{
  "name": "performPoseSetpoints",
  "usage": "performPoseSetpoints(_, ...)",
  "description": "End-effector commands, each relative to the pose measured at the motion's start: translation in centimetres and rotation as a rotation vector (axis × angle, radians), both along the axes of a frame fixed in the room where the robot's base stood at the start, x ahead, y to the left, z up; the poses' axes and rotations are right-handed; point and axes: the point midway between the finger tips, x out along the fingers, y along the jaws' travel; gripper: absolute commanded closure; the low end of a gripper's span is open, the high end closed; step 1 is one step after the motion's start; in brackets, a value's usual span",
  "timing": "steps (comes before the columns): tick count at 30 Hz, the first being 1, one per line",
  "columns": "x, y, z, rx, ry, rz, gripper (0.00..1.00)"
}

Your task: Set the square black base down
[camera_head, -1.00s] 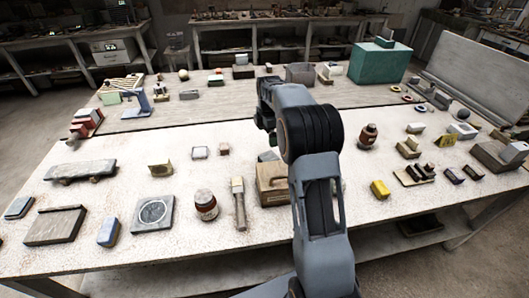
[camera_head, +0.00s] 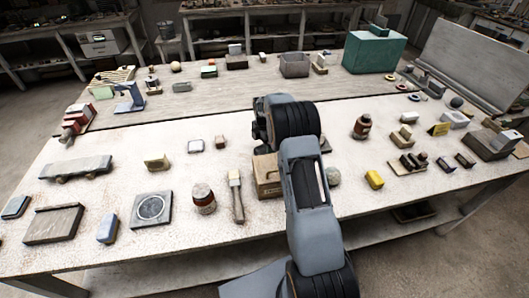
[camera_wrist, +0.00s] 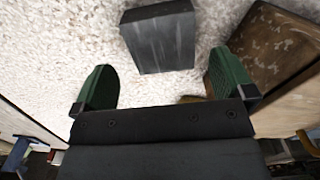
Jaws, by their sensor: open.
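The square black base (camera_wrist: 158,40) shows in the wrist view as a dark grey block on the speckled white tabletop. My gripper (camera_wrist: 161,72) is open. Its two green fingers are spread wide, one to the left and one to the right, below the block in the picture. Neither finger touches the block, and there is clear white surface between them. In the head view my own arm hides the fingertips and the base.
A brown wooden box (camera_wrist: 275,48) stands close beside the right finger in the wrist view; it also shows in the head view (camera_head: 266,182). A brush (camera_head: 236,195) and a brown jar (camera_head: 204,198) lie left of it.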

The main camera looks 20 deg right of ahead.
Motion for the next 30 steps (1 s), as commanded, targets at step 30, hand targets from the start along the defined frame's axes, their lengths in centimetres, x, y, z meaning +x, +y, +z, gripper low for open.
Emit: performPoseSetpoints(30, -0.2, -0.3, -4.1, 0.000, 0.001, -0.001, 0.36)
